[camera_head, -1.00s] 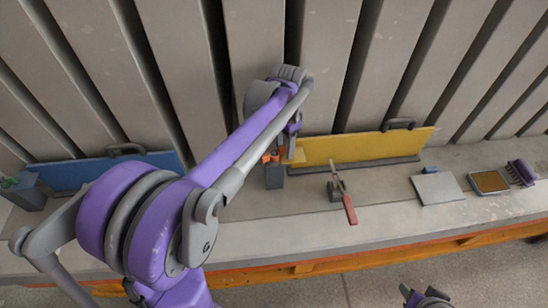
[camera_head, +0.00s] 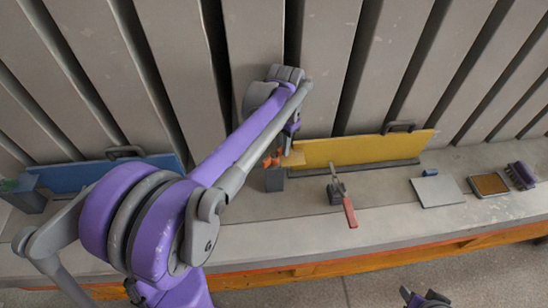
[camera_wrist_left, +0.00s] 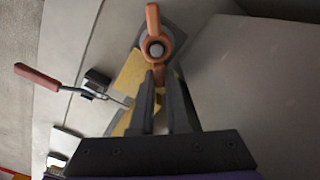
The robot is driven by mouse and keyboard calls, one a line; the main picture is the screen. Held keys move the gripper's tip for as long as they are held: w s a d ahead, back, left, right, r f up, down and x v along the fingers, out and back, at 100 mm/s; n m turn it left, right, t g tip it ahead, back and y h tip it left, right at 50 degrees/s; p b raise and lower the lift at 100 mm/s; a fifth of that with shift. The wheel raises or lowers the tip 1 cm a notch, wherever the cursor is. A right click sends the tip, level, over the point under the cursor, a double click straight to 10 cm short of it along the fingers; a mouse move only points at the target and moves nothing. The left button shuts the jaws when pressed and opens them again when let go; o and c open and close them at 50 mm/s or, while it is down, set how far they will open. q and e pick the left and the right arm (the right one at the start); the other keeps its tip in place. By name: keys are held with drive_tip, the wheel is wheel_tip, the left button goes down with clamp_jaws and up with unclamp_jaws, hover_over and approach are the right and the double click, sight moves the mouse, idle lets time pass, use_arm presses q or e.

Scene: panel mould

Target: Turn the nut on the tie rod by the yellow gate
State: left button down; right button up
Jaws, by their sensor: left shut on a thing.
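The orange wing nut (camera_wrist_left: 154,47) sits around the grey end of the tie rod (camera_wrist_left: 156,50) in the left wrist view. One wing points up, away from my gripper, and the other points down between my fingers. In the head view the nut (camera_head: 271,160) shows as a small orange spot at the left end of the yellow gate (camera_head: 365,148). My left gripper (camera_wrist_left: 161,78) is shut on the nut's lower wing. My wrist partly hides the nut in the head view. My right gripper (camera_head: 427,297) is low at the bottom edge, away from the gate; its jaw opening is unclear.
A clamp with a red handle (camera_head: 349,212) stands in front of the gate. A grey plate (camera_head: 437,190), a brown-topped tray (camera_head: 489,184) and a purple brush (camera_head: 520,175) lie to the right. A blue gate (camera_head: 95,172) stands left. Tall grey panels rise behind.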

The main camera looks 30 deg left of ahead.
use_arm(q)
drive_tip(key=shift+a+n, duration=0.15)
drive_tip(key=shift+n, duration=0.25)
drive_tip(key=n, duration=0.1)
drive_tip(key=a+n, duration=0.1)
drive_tip(key=n, duration=0.1)
drive_tip(key=n, duration=0.2)
drive_tip(key=a+n, duration=0.1)
drive_tip(key=n, duration=0.1)
drive_tip(key=shift+s, duration=0.2)
drive_tip(key=shift+r, duration=0.1)
